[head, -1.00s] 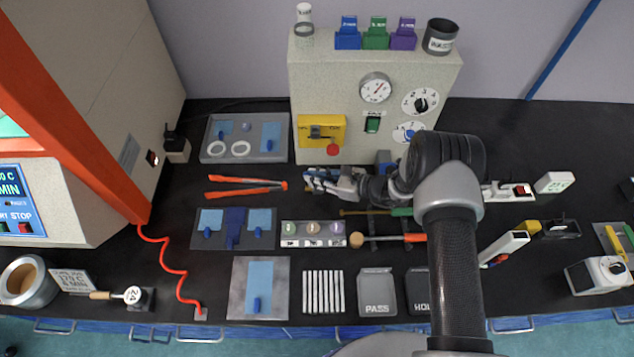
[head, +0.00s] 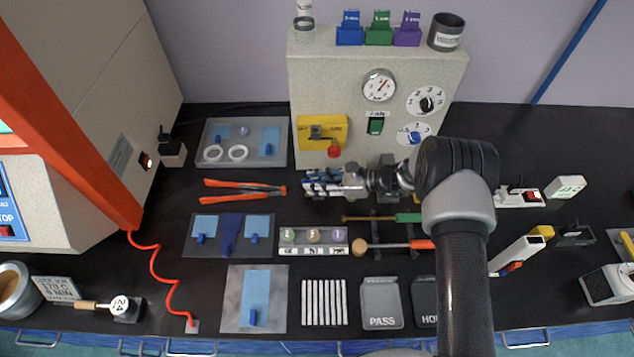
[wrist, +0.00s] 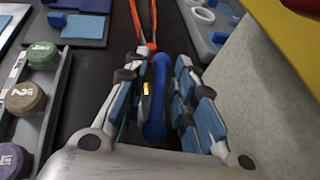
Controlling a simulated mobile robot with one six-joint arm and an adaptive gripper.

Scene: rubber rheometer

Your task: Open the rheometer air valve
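A yellow plate (head: 335,121) with a dark lever and a red knob (head: 334,152) is on the front of a beige cabinet (head: 311,72). I take it for the valve; its lettering is unreadable. My gripper (head: 308,184) is low over the bench below this plate, pointing left. In the wrist view, its fingers (wrist: 160,75) are apart, with a blue-and-black object (wrist: 157,100) between them. I cannot tell whether they grip it. The plate (wrist: 268,22) shows at upper right, clear of the fingers.
Orange-handled pliers (head: 240,183) lie just beyond my fingertips. A grey tray (head: 252,159) stands behind them. A rack of round pots (head: 283,249) is in front, and the cabinet wall (wrist: 255,90) is close on the wrist view's right. A red coiled hose (head: 157,275) runs at left.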

